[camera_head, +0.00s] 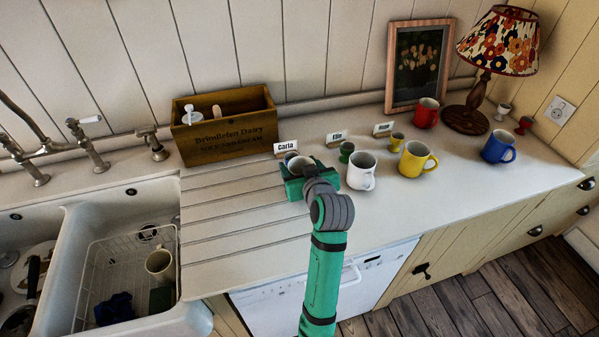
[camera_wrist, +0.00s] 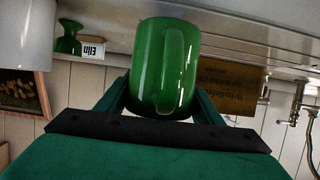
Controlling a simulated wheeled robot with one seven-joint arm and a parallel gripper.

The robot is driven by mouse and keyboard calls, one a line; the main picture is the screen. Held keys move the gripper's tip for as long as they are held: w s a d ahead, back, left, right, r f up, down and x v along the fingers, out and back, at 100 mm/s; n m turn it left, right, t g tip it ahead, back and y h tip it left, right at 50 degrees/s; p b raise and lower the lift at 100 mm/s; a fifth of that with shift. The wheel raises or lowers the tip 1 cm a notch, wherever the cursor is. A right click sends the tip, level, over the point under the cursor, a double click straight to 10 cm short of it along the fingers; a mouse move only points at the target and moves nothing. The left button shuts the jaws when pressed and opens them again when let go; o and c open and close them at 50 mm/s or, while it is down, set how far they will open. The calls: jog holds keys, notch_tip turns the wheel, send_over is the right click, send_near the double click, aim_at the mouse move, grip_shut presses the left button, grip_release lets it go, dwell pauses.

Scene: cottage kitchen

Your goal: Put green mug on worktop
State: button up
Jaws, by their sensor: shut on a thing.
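The green mug (camera_wrist: 150,65) fills the middle of the wrist view, its handle facing the camera. My gripper (camera_wrist: 165,100) is shut on it, one finger on each side. In the head view my gripper (camera_head: 308,180) is over the worktop (camera_head: 250,222), at the right end of the drainer grooves and in front of the "Carla" card (camera_head: 286,146). There the mug is mostly hidden by my gripper; only its pale inside (camera_head: 300,163) shows clearly. The mug looks upright and close to the worktop; I cannot tell whether it touches.
A white mug (camera_head: 361,172) and a green egg cup (camera_head: 346,151) stand close to the right of my gripper. Yellow (camera_head: 416,160), red (camera_head: 426,113) and blue (camera_head: 497,147) mugs stand farther right. A wooden box (camera_head: 224,125) is behind left; the sink (camera_head: 120,225) is left.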

jog(key=shift+d+f, duration=0.1)
jog(key=shift+f, duration=1.1)
jog(key=shift+f, duration=0.15)
jog(key=o, duration=1.3)
jog(key=shift+s+r, duration=0.1)
jog(key=shift+r, duration=0.1)
jog(key=v, duration=1.2)
